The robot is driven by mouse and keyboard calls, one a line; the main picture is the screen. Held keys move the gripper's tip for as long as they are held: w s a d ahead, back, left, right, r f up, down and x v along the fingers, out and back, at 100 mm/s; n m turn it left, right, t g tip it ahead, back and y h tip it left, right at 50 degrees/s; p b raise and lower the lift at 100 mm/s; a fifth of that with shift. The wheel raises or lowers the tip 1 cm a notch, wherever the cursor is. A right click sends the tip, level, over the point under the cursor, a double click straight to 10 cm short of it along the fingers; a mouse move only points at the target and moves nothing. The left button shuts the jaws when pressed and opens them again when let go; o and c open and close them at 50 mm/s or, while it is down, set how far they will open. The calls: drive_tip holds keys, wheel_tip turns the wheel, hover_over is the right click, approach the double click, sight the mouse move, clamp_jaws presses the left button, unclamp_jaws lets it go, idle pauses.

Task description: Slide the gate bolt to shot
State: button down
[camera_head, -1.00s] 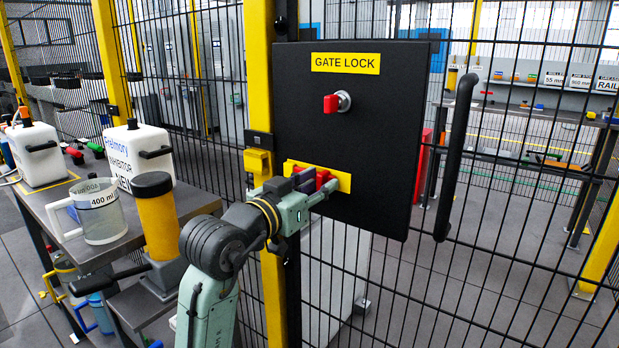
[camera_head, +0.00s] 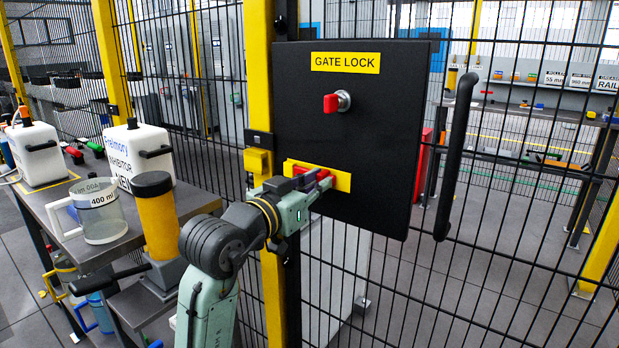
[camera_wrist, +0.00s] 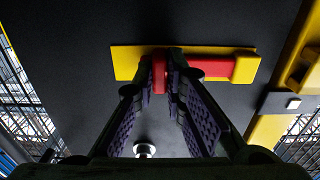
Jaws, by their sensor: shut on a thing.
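The gate bolt (camera_head: 301,169) is a red bar on a yellow plate (camera_head: 342,182) low on the black gate lock panel. In the wrist view the bolt (camera_wrist: 212,68) runs sideways from its upright red handle (camera_wrist: 159,75) toward the yellow post side. My gripper (camera_head: 320,180) is at the plate. In the wrist view its purple-padded fingers (camera_wrist: 166,72) are shut on the red handle, one finger on each side. The fingers hide part of the handle and bolt.
The black panel (camera_head: 390,130) carries a red key knob (camera_head: 331,103) above the bolt. A yellow post (camera_head: 259,80) with a yellow block (camera_head: 257,162) stands at the left. A black gate handle (camera_head: 457,155) is at the right. A bench (camera_head: 50,211) with containers stands left of my arm.

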drive_tip(key=shift+a, duration=0.1)
drive_tip(key=shift+w+a, duration=0.6)
drive_tip(key=shift+a, duration=0.2)
drive_tip(key=shift+w+a, duration=0.6)
drive_tip(key=shift+a, duration=0.15)
drive_tip(key=shift+w+a, duration=0.25)
drive_tip(key=shift+a, duration=0.1)
drive_tip(key=c, duration=1.4)
unclamp_jaws()
drive_tip(key=shift+c, duration=0.2)
drive_tip(key=shift+v, duration=3)
